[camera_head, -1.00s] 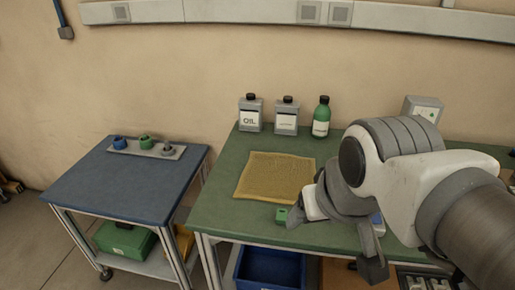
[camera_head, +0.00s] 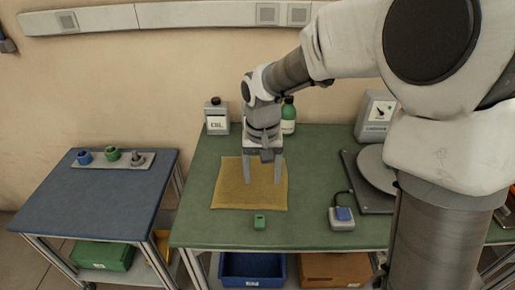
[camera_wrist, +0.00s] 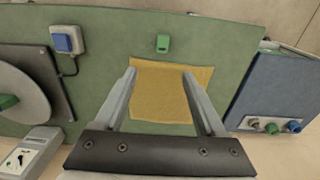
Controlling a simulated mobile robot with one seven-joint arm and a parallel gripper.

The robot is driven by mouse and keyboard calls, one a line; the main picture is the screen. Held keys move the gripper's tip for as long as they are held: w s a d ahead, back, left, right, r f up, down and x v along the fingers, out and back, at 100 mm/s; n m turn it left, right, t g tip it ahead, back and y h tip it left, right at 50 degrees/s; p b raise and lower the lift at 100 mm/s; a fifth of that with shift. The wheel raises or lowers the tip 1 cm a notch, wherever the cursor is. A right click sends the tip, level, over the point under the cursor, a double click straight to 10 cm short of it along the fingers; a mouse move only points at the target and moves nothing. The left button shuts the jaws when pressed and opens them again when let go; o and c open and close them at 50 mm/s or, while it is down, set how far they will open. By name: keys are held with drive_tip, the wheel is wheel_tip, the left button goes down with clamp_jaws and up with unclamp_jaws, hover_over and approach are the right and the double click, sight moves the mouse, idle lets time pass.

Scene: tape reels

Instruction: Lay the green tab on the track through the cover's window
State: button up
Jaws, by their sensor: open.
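A small green piece (camera_head: 260,222), which looks like the green tab, stands on the green table near its front edge. It also shows in the wrist view (camera_wrist: 163,43), beyond my fingertips. My gripper (camera_head: 263,183) is open and empty, pointing down over the yellow cloth; its fingers (camera_wrist: 158,73) are apart with only cloth between them. A grey disc (camera_head: 377,166) on a dark base is at the right, partly hidden by my arm. The wrist view shows a green part (camera_wrist: 8,102) on this disc. I cannot make out a window or a track.
A blue button box (camera_head: 342,218) with a cable stands right of the green piece. An oil can (camera_head: 217,118) and a green bottle (camera_head: 288,116) stand behind the cloth. A blue side table (camera_head: 95,205) at left carries a strip with several small parts. The front left table top is clear.

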drive_tip(key=a+f, duration=0.1)
hover_over(260, 221)
drive_tip(key=f, duration=0.8)
drive_tip(key=f+b, duration=0.1)
drive_tip(key=f, duration=0.3)
drive_tip(key=shift+a+f, duration=0.1)
drive_tip(key=shift+a, duration=0.2)
drive_tip(key=f, duration=0.5)
drive_tip(key=shift+d+f, duration=0.1)
drive_tip(key=shift+d, duration=0.15)
clamp_jaws()
